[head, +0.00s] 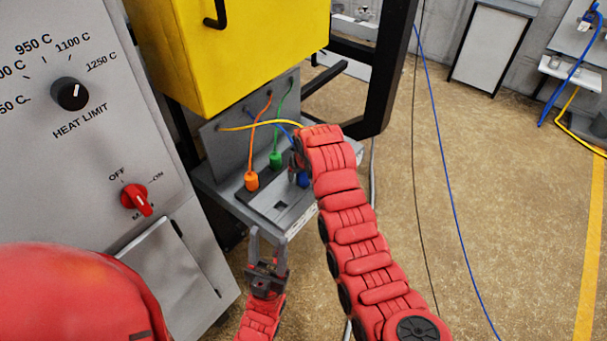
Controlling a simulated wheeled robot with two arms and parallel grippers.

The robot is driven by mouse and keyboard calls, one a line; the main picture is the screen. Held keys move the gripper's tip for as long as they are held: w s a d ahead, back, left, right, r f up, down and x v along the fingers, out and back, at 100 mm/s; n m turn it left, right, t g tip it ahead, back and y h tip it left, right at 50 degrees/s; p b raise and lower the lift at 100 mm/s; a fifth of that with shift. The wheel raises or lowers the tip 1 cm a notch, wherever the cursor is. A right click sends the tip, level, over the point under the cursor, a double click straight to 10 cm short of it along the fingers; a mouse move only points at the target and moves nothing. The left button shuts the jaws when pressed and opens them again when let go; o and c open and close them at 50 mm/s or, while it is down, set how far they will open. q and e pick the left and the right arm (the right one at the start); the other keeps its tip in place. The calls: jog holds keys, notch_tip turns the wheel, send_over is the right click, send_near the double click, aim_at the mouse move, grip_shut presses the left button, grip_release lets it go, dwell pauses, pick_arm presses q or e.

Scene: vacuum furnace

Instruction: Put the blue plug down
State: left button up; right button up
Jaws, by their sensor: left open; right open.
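The blue plug (303,179) shows at the right end of the dark socket strip (268,187) on the grey shelf, partly hidden by my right arm. I cannot tell whether it is seated. Its blue cable (284,128) runs from the back panel behind my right gripper. My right gripper (297,160) is just above the blue plug, mostly hidden by its own wrist; its fingertips are not clear. My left gripper (268,236) is open and empty, fingers upward, in front of the shelf's front edge.
An orange plug (251,181) and a green plug (275,160) stand upright on the strip. A yellow cable (255,126) passes behind my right wrist. A yellow box (245,50) overhangs the shelf. The grey control panel (95,130) is at left; open floor lies right.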

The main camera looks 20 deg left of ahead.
jog(key=shift+r+b, duration=0.35)
jog(key=shift+r, duration=0.1)
jog(key=b+v, duration=0.1)
jog(key=v, duration=0.3)
jog(key=shift+s+d+r+b, duration=0.15)
jog(key=shift+r+b, duration=0.1)
jog(key=shift+b, duration=0.1)
jog(key=p+v, duration=0.5)
jog(key=v, duration=0.2)
jog(key=shift+p, duration=0.3)
jog(key=shift+f, duration=0.1)
